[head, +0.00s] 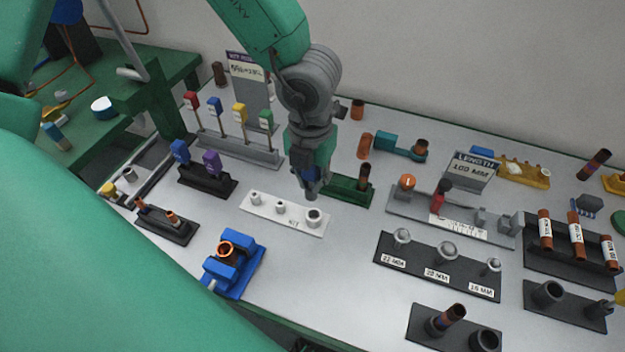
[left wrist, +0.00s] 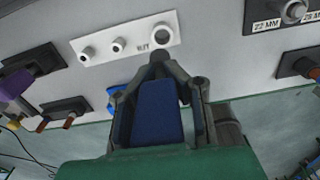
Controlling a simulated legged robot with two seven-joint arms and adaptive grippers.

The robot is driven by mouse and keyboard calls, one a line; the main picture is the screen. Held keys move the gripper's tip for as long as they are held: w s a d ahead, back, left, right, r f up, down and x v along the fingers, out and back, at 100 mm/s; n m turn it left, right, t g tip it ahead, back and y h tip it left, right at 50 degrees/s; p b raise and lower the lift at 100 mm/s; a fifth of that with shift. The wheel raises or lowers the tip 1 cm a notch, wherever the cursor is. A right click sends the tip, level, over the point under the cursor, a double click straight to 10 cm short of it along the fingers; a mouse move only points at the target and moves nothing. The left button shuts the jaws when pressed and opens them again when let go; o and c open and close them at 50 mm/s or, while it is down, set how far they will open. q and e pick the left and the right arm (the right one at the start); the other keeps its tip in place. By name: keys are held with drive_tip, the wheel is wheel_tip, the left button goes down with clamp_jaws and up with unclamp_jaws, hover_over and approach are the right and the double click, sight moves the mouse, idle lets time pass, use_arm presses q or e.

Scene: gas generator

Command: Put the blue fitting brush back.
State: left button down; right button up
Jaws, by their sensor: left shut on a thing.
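My left gripper (head: 312,190) points down over the white block with sockets (head: 262,213), near its largest socket at the right end. In the left wrist view its fingers close together (left wrist: 160,68) around a broad blue body (left wrist: 157,112), which I take to be the blue fitting brush. Its lower end is mostly hidden by the fingertips, and I cannot tell whether it touches the socket. A blue-handled tool (head: 180,151) and a purple-handled one (head: 212,162) stand in a black rack (head: 205,185) to the left. My right gripper is not in view.
A grey rack (head: 238,150) with red, blue, yellow and green-topped tools stands behind on the left. A blue vise (head: 232,270) holding a copper piece is in front. A green holder (head: 347,190) is just right of the gripper. Bare table lies between the vise and the black fitting board (head: 435,270).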

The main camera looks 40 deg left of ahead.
sight(314, 194)
use_arm(q)
drive_tip(key=shift+w+d+r, duration=0.1)
drive_tip(key=shift+w+d, duration=0.15)
drive_tip(key=shift+a, duration=0.15)
wheel_tip(314, 194, down, 2)
drive_tip(key=shift+b, duration=0.5)
drive_tip(key=shift+f+b, duration=0.8)
drive_tip(key=shift+f, duration=0.55)
drive_tip(key=shift+s+r+p, duration=0.1)
drive_tip(key=shift+p, duration=0.35)
